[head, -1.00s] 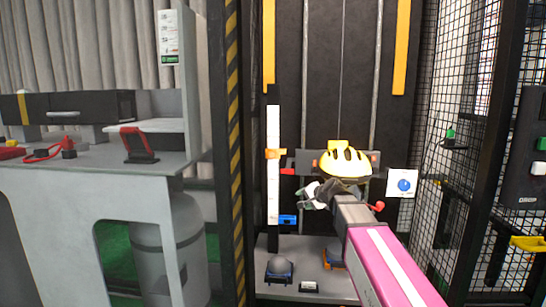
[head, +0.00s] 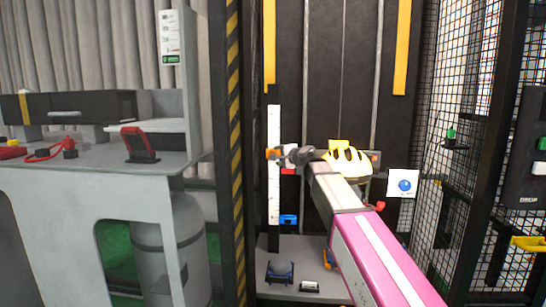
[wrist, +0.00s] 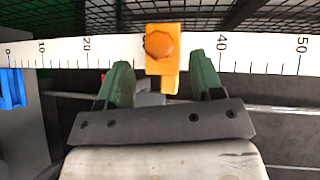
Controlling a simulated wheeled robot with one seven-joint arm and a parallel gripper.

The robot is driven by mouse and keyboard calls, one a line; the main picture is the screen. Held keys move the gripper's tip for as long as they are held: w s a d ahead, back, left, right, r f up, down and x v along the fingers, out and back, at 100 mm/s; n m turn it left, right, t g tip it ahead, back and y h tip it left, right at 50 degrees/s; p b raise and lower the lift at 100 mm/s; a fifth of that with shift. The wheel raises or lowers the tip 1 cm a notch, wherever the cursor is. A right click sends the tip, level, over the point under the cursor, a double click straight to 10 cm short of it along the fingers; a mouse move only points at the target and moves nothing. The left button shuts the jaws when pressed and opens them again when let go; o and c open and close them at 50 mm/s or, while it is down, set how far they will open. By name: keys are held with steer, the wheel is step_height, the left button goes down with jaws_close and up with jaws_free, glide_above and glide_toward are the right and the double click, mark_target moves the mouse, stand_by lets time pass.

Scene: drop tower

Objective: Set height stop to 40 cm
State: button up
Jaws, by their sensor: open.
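The height stop (wrist: 160,75) is an orange slider with a round orange knob on a white ruler scale (wrist: 275,52). In the wrist view it lies between the 20 and 40 labels; the exact reading is hidden. My gripper (wrist: 162,82) is open, with one green finger on each side of the stop's lower part and gaps visible between. In the head view the white scale (head: 273,195) stands upright, and the stop (head: 270,153) is partly hidden by my gripper (head: 283,153) at its right side.
A yellow helmet (head: 347,160) sits just right of my gripper, close behind my arm. A striped post (head: 235,150) stands left, mesh (head: 465,100) right.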

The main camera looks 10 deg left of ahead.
mark_target(273, 132)
steer(key=x, duration=0.5)
jaws_close()
step_height(273, 132, up, 10)
steer(key=shift+r, duration=0.1)
stand_by(0.5)
jaws_free()
